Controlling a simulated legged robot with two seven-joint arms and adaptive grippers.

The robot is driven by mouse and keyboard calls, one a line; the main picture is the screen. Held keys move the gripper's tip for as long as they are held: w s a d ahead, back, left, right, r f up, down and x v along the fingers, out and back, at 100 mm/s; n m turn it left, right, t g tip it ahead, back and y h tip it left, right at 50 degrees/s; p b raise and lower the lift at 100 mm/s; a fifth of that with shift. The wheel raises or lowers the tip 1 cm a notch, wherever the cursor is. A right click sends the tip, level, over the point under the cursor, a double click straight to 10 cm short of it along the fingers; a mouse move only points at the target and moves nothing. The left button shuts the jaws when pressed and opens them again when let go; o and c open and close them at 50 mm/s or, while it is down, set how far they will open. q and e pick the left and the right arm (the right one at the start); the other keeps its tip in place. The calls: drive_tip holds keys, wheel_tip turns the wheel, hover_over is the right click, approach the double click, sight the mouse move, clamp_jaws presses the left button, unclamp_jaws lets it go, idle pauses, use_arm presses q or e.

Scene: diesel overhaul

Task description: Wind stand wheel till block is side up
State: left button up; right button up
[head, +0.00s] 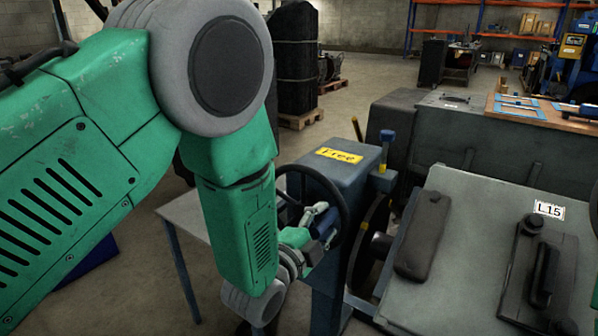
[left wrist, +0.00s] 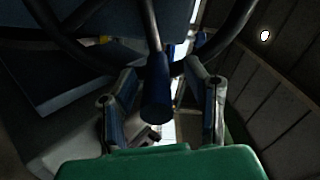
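The stand wheel (head: 346,205) is a black ring on the side of the blue stand (head: 345,172), which bears a yellow "Free" label. My left gripper (head: 322,224) is at the wheel. In the left wrist view, the wheel's blue handle (left wrist: 157,88) stands between the fingers of my left gripper (left wrist: 162,78). The fingers are open, with gaps visible on both sides of the handle. The engine block (head: 470,235), grey with an "L15" label, is right of the stand, its labelled face sloping. My right gripper is not in view.
A blue-topped pin (head: 386,142) stands on the stand's right side. A grey table (head: 190,210) is behind my left arm. A bench with a wooden top (head: 548,122) is at the back right. Open floor (head: 365,75) lies behind the stand.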

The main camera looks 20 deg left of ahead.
sight(314, 233)
use_arm(q)
drive_tip(key=shift+s, duration=0.1)
drive_tip(key=v, duration=0.7)
drive_tip(key=shift+p, duration=0.35)
drive_tip(key=shift+f, duration=0.15)
